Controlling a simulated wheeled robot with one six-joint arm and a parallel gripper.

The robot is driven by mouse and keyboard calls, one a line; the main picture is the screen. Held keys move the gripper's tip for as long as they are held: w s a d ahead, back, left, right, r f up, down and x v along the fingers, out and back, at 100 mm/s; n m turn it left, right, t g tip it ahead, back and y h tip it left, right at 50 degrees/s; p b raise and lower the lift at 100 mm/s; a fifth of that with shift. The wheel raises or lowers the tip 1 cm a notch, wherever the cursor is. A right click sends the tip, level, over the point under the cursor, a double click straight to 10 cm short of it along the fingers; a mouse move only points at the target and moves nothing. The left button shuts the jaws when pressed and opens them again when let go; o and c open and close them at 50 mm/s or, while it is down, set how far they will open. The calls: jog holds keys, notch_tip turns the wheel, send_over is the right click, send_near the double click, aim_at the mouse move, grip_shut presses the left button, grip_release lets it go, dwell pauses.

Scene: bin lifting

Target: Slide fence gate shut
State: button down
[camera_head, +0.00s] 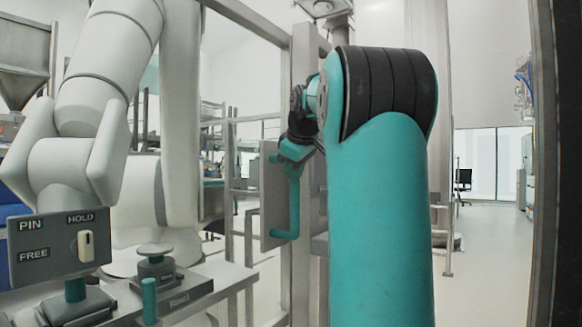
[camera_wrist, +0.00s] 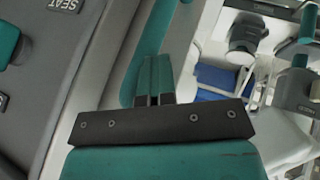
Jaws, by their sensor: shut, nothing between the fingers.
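The gate's grey plate (camera_head: 272,195) stands upright beside a grey post in the head view. A teal D-shaped handle (camera_head: 293,205) is fixed to it, its top end hidden behind my gripper.
A white robot arm (camera_head: 105,75) stands at the left behind a PIN/HOLD/FREE switch box (camera_head: 60,250). A bench (camera_head: 200,290) carries a knob. A tall post (camera_head: 543,150) borders the right. Open floor (camera_head: 495,270) shows at right. A SEAT label (camera_wrist: 66,5) is on a dark panel.

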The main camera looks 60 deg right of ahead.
jog(key=shift+s+d, duration=0.1)
jog(key=shift+d, duration=0.1)
jog(key=shift+a, duration=0.15)
jog(key=s+a+r+p, duration=0.2)
jog(key=s+a+r, duration=0.2)
jog(key=a+r, duration=0.4)
jog(key=shift+s+a+p, duration=0.15)
jog(key=shift+s+p, duration=0.15)
jog(key=shift+p, duration=0.05)
